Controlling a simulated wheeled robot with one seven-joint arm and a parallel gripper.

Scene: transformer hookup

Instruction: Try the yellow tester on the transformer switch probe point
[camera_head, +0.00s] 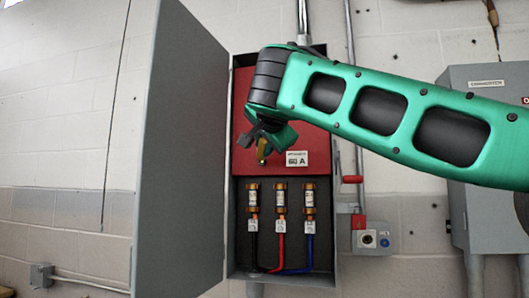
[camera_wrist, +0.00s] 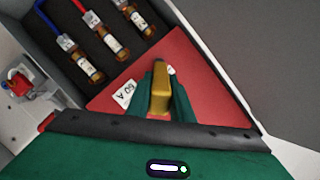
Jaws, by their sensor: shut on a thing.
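My gripper (camera_head: 268,143) is in front of the red panel (camera_head: 250,115) in the upper part of an open grey switch box. It is shut on the yellow tester (camera_head: 263,151). In the wrist view, the tester (camera_wrist: 160,92) stands between the green fingers with its tip towards the red panel (camera_wrist: 205,85). I cannot tell whether it touches anything. A white "60 A" label (camera_head: 297,159) is just right of the tester and below it. I cannot make out which spot is the transformer switch probe point; a grey box (camera_head: 490,80) with a small nameplate stands at the right.
Three fuses (camera_head: 281,198) sit in the lower compartment with black, red and blue wires. The box's open door (camera_head: 178,150) stands on the left. A red-handled lever (camera_head: 352,179) is on the right side. A small grey box (camera_head: 371,240) with round fittings is below it.

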